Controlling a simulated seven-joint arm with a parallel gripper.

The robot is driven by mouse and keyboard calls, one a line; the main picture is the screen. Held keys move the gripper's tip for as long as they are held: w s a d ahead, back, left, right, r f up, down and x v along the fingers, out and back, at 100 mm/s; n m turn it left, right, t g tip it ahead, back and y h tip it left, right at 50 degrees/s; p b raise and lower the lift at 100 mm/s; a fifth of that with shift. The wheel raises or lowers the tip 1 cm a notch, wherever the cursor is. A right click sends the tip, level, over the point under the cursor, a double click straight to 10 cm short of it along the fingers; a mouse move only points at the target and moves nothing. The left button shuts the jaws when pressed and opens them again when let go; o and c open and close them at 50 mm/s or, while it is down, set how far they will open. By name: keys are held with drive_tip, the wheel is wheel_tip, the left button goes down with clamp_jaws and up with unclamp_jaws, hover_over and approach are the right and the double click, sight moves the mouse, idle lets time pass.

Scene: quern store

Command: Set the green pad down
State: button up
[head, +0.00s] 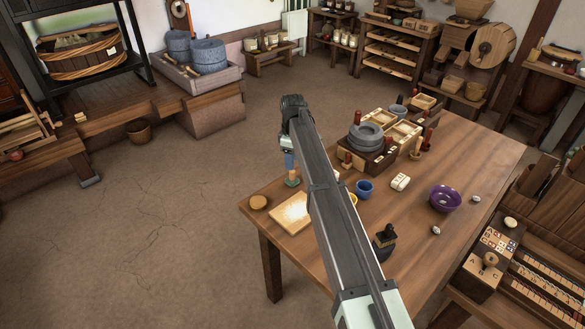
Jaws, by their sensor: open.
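My gripper (289,148) is over the far left edge of the wooden table, pointing down. It is open, though its fingers are small and partly merge with what is below. Directly under it is a small upright item (292,180) with a blue upper part and a greenish and brown base. It seems to stand at the table's edge; I cannot tell whether the fingers touch it. I cannot make out a clear separate green pad; this greenish base may be it. My arm hides part of the table's middle.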

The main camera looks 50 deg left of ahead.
wheel_tip(320, 180, up, 6)
drive_tip(key=shift+f, duration=0.1)
idle(0.7)
